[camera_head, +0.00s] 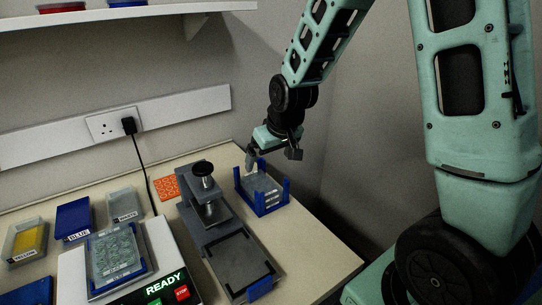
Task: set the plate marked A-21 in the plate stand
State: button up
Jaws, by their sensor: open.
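My gripper (272,156) is open and hangs just above a blue holder (284,194) at the back right of the bench. Light grey plates (260,183) lie stacked between the holder's blue posts. I see no plate between my fingers; whether they touch the stack is unclear. Another plate (116,253), pale and patterned, sits between blue corners on the white device at the front left. A label shows on its front edge, too small to read. I cannot make out the mark A-21 on any plate, nor tell which holder is the plate stand.
A dark press (208,207) with a black knob stands left of the holder. The white device's screen reads READY (165,283). Yellow-filled (28,240), blue (74,218) and grey (123,203) boxes stand behind it. An orange mat (166,188) lies near the wall. The bench's right front is bare.

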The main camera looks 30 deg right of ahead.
jog(key=s+a+r+n+g+y, duration=0.1)
jog(key=s+a+r+n+g, duration=0.2)
jog(key=s+a, duration=1)
jog(key=s+a+r+n+g, duration=0.1)
jog(key=s+a+n, duration=0.3)
jog(key=s, duration=0.9)
jog(key=a, duration=0.3)
jog(key=shift+s+a+r+n+g, duration=0.2)
jog(key=shift+r+n+g, duration=0.1)
jog(key=shift+n, duration=0.1)
